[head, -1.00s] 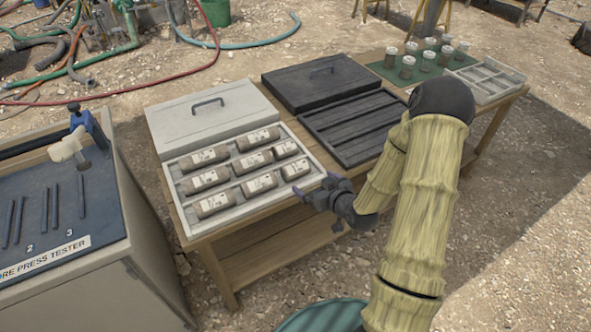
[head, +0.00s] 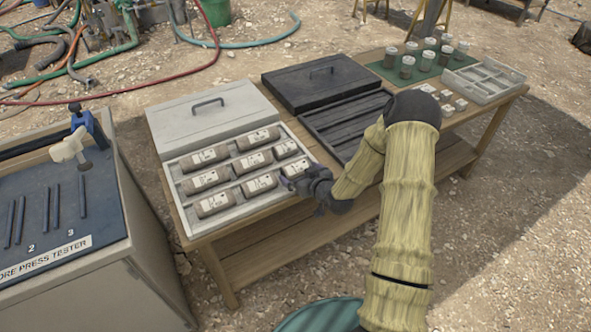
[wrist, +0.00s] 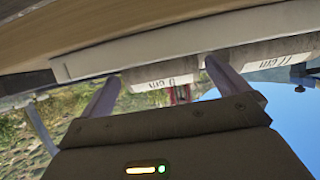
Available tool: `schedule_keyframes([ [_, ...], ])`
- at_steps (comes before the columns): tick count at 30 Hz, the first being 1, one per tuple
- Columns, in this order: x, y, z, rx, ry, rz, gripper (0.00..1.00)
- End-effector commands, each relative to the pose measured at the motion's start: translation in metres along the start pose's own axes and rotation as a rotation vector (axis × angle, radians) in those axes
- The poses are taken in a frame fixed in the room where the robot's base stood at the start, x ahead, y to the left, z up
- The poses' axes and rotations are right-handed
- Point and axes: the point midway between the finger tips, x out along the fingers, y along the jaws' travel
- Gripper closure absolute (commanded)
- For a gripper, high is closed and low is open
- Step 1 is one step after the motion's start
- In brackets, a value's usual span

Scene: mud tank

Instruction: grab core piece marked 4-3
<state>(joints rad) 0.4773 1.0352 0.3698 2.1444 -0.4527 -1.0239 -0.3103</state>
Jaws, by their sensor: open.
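Several brown cylindrical core pieces (head: 252,161) with white labels lie in rows in an open pale-grey core box (head: 240,220) on the wooden table. The label print is too small to read in the head view, so I cannot tell which is 4-3. My gripper (head: 287,181) is at the box's right edge, close to the right-hand pieces. In the wrist view my gripper (wrist: 162,85) is open and empty. Beyond its fingers, two labelled pieces (wrist: 160,74) show upside down behind the box rim (wrist: 190,32); their labels are partly hidden and unreadable.
The grey box's lid (head: 212,120) lies behind it. A black slotted box (head: 345,125) stands to the right, partly behind my arm. Sample jars (head: 407,66), small white blocks (head: 447,100) and a divided tray (head: 487,82) are farther right. The core press tester (head: 60,215) stands left.

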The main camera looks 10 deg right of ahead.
Motion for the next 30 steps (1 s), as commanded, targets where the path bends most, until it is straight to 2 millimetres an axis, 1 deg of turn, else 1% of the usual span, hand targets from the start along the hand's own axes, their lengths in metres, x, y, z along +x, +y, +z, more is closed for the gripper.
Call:
schedule_keyframes([
  [3,0.018,-0.001,0.000,0.000,0.001,-0.002,0.00],
  [6,0.032,0.000,0.000,-0.001,0.002,-0.001,0.00],
  [9,0.038,-0.001,0.001,-0.001,0.000,-0.001,0.00],
  [25,0.038,0.001,0.001,0.000,0.000,0.001,0.00],
  [29,0.038,0.000,0.001,0.000,0.000,0.001,0.26],
  [30,0.038,0.000,0.001,0.000,0.000,0.000,0.33],
])
